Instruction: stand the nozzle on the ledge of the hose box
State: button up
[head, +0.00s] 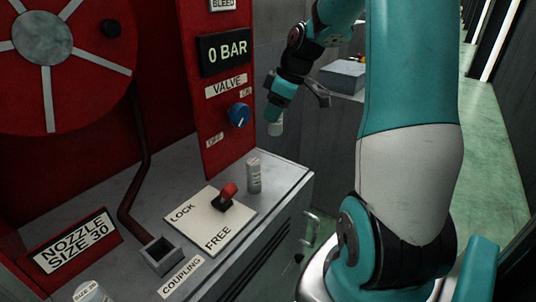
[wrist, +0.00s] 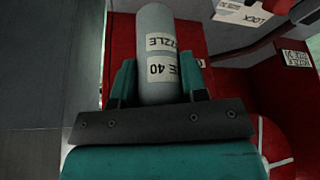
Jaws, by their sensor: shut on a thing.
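My gripper (head: 275,110) is shut on a grey cylindrical nozzle (head: 276,128), held in the air beyond the right end of the ledge in the head view. In the wrist view the held nozzle (wrist: 155,30) sits between the fingers of my gripper (wrist: 158,82); its labels read partly "ZZLE" and "E 40". The hose box has a grey ledge (head: 285,178). A second nozzle (head: 254,176) stands upright on the ledge near its right end. Another nozzle (head: 92,292) is partly cut off at the bottom left, its label only partly legible.
A plate with a red-tipped lever (head: 228,192) is marked LOCK and FREE. A square coupling socket (head: 161,255) and a sign (head: 75,243) reading "NOZZLE SIZE 30" are to its left. A red panel (head: 223,140) with a blue valve knob (head: 239,115) rises behind. Bare ledge lies right of the standing nozzle.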

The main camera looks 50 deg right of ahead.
notch_tip(320, 180, down, 12)
jog(key=shift+f+p, duration=0.25)
jog(key=shift+p, duration=0.15)
jog(key=shift+f, duration=0.15)
jog(key=o, duration=1)
jog(key=shift+o, duration=0.2)
